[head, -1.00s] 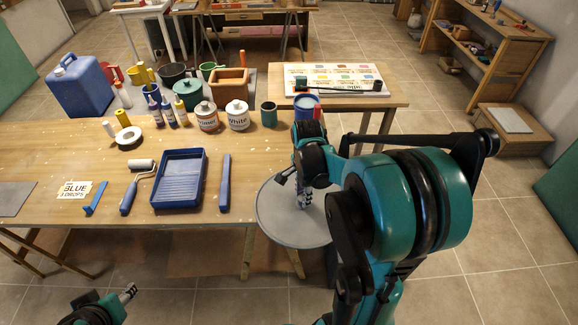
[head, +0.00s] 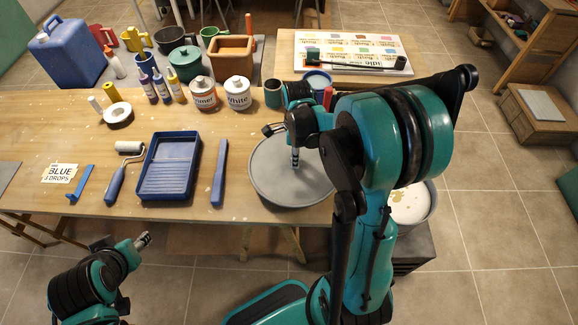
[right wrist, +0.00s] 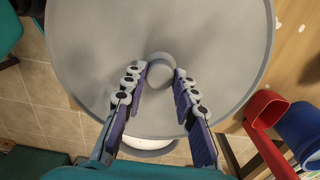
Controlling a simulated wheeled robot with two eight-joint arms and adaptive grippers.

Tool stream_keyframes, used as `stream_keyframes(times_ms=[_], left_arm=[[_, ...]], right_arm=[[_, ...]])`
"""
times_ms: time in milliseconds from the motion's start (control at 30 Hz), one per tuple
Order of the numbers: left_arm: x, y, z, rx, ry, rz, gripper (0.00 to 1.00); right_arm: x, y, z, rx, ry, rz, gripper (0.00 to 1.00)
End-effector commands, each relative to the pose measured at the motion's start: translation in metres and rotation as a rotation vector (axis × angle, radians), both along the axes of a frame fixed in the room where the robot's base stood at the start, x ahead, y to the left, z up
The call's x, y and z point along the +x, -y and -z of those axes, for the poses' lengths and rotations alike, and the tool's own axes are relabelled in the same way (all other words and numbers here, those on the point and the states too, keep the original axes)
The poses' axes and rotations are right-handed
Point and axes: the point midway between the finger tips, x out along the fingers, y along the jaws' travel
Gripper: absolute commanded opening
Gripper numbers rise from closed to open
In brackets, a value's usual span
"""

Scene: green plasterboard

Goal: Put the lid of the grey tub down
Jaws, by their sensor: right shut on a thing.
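The grey lid (head: 268,185) is a large round disc, seen in the head view over the right end of the workbench's front edge. My right gripper (head: 295,162) is shut on the knob in the lid's middle. In the right wrist view the lid (right wrist: 95,45) looks level, with the fingers (right wrist: 160,85) on either side of its round knob. I cannot tell whether the lid touches the bench. The open grey tub (head: 428,208), with pale contents, stands right of the bench, partly hidden by my right arm. My left gripper (head: 143,240) is low at the left, away from the lid.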

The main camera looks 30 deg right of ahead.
Motion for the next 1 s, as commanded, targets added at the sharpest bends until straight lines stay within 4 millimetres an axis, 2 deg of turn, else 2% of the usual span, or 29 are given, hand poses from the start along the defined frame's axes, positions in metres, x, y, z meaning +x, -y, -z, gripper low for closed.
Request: stream_keyframes(times_ms=[100,267,500,900,933,1000], left_arm=[[0.000,0.000,0.005,0.000,0.000,0.000,0.45],[0.000,0.000,0.007,0.000,0.000,0.000,0.45],[0.000,0.000,0.021,0.000,0.000,0.000,0.45],[0.000,0.000,0.024,0.000,0.000,0.000,0.45],[0.000,0.000,0.024,0.000,0.000,0.000,0.45],[0.000,0.000,0.023,0.000,0.000,0.000,0.45]], right_arm=[[0.011,-0.012,0.010,0.000,0.000,-0.002,0.00],[0.014,-0.016,0.017,0.000,0.000,0.000,0.00],[0.014,-0.016,0.051,0.000,0.000,0.000,0.00],[0.014,-0.016,0.057,0.000,0.000,0.000,0.00],[0.014,-0.016,0.056,0.000,0.000,0.000,0.33],[0.014,-0.016,0.056,0.000,0.000,0.000,0.49]])
